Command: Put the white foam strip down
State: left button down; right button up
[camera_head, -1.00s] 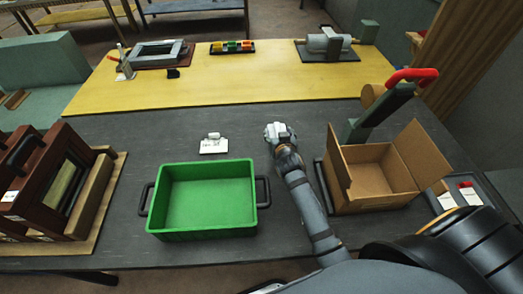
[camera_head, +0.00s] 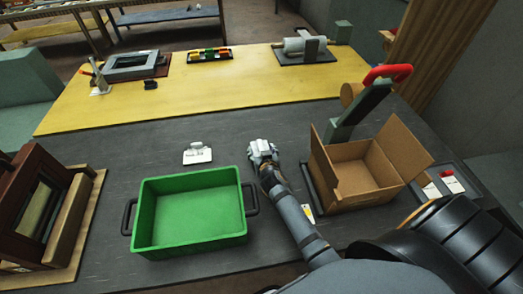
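My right gripper (camera_head: 263,151) is over the dark grey table, just behind the green tray's back right corner. Its pale fingers are small and seen from above, so I cannot tell whether they are open or shut, or whether a white foam strip is between them. A small white piece (camera_head: 196,145) sits at the back edge of a white label card (camera_head: 198,156), left of the gripper and apart from it. I cannot tell whether this piece is foam. My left gripper is not in view.
A green tray (camera_head: 146,210) with black handles stands empty in front. An open cardboard box (camera_head: 366,187) is at the right, beside a green post with a red handle (camera_head: 388,72). Dark wooden frames (camera_head: 35,205) stand at the left. Bare table surrounds the label card.

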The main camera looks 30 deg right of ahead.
jog(key=shift+o, duration=1.2)
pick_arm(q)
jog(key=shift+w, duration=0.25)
pick_arm(e)
jog(key=shift+o, duration=0.2)
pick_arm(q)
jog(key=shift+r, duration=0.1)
pick_arm(e)
jog(key=shift+r+p, duration=0.3)
jog(key=shift+p, duration=0.05)
pick_arm(q)
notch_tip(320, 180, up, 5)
jog(key=p, duration=0.4)
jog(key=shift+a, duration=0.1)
pick_arm(e)
jog(key=v, duration=1.1)
jog(key=shift+s, duration=0.4)
